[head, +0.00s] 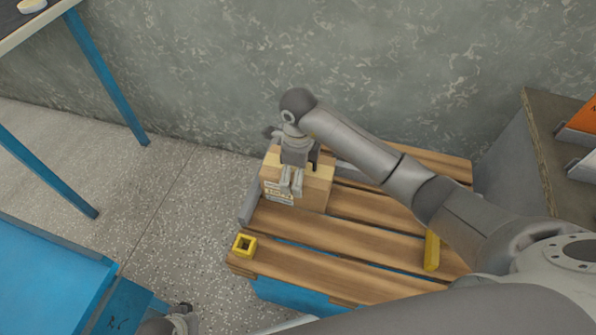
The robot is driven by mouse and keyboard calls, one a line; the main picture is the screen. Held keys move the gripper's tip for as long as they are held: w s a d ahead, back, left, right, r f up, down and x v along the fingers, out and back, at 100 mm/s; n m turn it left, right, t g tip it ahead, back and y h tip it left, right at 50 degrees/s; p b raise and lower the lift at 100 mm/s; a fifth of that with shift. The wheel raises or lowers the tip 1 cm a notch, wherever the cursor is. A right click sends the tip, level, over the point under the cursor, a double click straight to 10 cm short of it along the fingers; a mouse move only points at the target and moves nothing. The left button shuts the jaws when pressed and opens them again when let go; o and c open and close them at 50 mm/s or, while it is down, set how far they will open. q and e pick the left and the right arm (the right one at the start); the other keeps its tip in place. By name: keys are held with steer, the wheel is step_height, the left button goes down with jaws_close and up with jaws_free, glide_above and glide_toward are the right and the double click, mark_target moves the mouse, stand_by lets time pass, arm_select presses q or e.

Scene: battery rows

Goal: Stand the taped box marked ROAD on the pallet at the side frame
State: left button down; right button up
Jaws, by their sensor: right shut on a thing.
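A cardboard box (318,190) with a pale printed label on its front stands at the left end of the wooden pallet (325,260). The label is too small to read for sure. My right gripper (292,182) reaches down over the box from above and is shut on it. The gripper hides part of the box's top and front. The box looks upright and close to the grey side frame (249,207) at the pallet's left edge; I cannot tell if they touch. My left gripper (182,317) shows only partly at the bottom edge, away from the pallet.
A yellow square socket (244,245) is at the pallet's front left corner, and a yellow bar (432,251) lies at its right. A blue surface (45,280) is at lower left. A blue-legged table (40,28) is at upper left. The wall is close behind the pallet.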

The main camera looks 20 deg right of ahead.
steer(key=o, duration=1.8)
